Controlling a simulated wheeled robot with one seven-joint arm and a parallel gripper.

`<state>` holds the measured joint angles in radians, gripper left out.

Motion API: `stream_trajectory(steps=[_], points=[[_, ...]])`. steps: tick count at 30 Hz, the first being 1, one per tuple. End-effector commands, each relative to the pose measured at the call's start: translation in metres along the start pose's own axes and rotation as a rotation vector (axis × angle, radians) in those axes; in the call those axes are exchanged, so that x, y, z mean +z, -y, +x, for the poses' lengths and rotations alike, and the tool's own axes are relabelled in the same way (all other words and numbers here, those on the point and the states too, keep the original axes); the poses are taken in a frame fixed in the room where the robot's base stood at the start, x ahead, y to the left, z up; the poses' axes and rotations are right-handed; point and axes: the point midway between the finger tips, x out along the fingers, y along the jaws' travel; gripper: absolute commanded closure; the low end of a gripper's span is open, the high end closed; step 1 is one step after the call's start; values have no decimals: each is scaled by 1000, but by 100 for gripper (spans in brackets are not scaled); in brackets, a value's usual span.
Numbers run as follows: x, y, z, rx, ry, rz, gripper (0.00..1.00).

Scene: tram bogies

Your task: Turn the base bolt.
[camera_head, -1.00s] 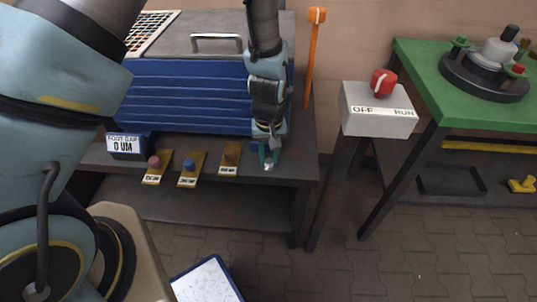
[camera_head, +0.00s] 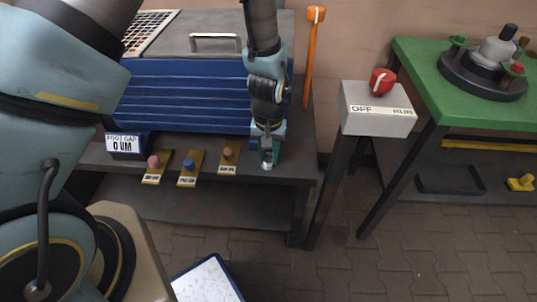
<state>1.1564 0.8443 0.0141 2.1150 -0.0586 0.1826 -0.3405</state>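My gripper (camera_head: 268,158) points down over the front right part of the dark bench, just right of the brass tabs. A small pale bolt-like piece (camera_head: 267,166) shows at its fingertips, by the bench's front edge. The fingers are too small and too close to this piece to tell whether they grip it. The display reading "FOOT GAP 0 UM" (camera_head: 123,144) stands at the bench's left. The blue ribbed machine (camera_head: 185,97) stands behind my gripper, and my wrist hides its right part.
Brass tabs with a pink knob (camera_head: 153,161), a blue knob (camera_head: 188,164) and a brown knob (camera_head: 227,154) line the bench front. An orange-handled tool (camera_head: 312,50) stands upright behind. A grey OFF/RUN switch box (camera_head: 378,108) and a green table (camera_head: 430,75) are at the right.

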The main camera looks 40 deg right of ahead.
Motion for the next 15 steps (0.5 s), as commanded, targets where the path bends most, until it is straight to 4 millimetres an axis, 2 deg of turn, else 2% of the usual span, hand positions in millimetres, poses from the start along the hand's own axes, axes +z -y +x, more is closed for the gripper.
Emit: stream_trajectory(steps=[1,7,15], points=[[0,0,0,0,-1,0,63],[0,0,0,0,0,-1,41],[0,0,-1,0,-1,-1,41]])
